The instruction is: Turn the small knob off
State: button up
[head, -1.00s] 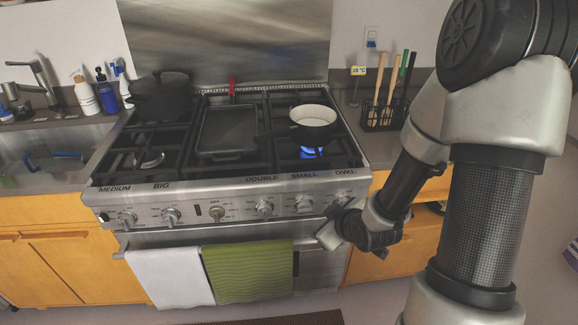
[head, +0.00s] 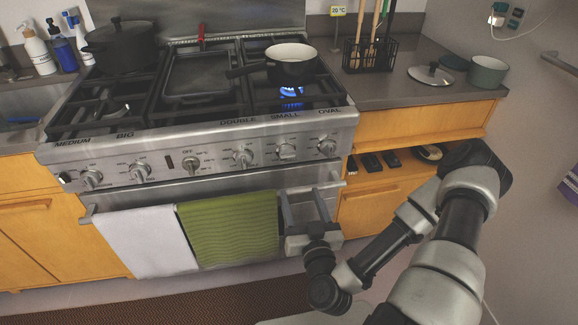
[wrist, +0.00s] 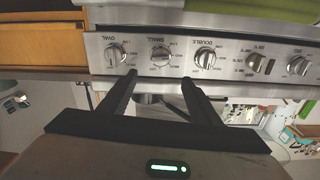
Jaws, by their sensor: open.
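The small knob (head: 286,150) is a round metal knob on the stove's front panel, under the SMALL label, between the double knob (head: 243,157) and the oval knob (head: 327,146). In the wrist view, which is upside down, the small knob (wrist: 160,57) is at upper middle. A blue flame (head: 291,97) burns under a dark pot with a white inside (head: 292,62). My gripper (head: 301,192) is open and empty, below and in front of the small knob. In the wrist view its fingers (wrist: 158,78) lie on either side of the line to that knob, apart from it.
The oven handle bar (head: 150,198) runs below the panel, with a white towel (head: 145,240) and a green towel (head: 230,228) hanging from it. A dark griddle (head: 201,75) sits on the middle burners.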

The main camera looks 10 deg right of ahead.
aim_at(288, 159)
jog(key=w+b, duration=0.2)
jog(key=w, duration=1.3)
jog(key=shift+w, duration=0.15)
jog(key=c, duration=1)
